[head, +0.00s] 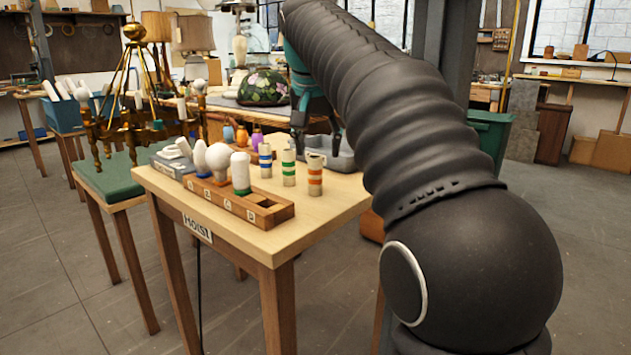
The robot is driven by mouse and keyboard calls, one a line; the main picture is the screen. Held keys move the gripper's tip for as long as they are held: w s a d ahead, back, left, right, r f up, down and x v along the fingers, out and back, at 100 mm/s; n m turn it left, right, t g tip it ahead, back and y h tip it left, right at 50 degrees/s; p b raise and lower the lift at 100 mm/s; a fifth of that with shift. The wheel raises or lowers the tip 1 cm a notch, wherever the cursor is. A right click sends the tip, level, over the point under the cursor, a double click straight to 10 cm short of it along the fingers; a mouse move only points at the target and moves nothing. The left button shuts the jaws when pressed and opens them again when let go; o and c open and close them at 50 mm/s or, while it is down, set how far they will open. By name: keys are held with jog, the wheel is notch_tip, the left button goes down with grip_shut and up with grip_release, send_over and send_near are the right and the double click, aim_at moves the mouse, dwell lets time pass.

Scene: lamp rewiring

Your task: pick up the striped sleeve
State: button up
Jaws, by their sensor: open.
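My dark arm hides the table's right side.
A wooden rack (270,216) at the front holds several bulbs, including a round one (218,158) and a white cylindrical one (240,172); its right slot looks empty. Small coloured bottles (242,135) stand behind. A brass chandelier (135,95) is at left over a green-topped table (112,182).

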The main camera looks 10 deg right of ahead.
aim_at(316, 166)
jog(key=shift+w+a+b+x, duration=0.15)
jog(key=shift+b+x, duration=0.15)
jog(key=shift+x, duration=1.25)
jog(key=shift+w+a+b+x, duration=0.15)
jog(key=shift+b+x, duration=0.1)
jog(key=shift+x, duration=1.25)
jog(key=shift+r, duration=0.1)
jog(key=c, duration=0.9)
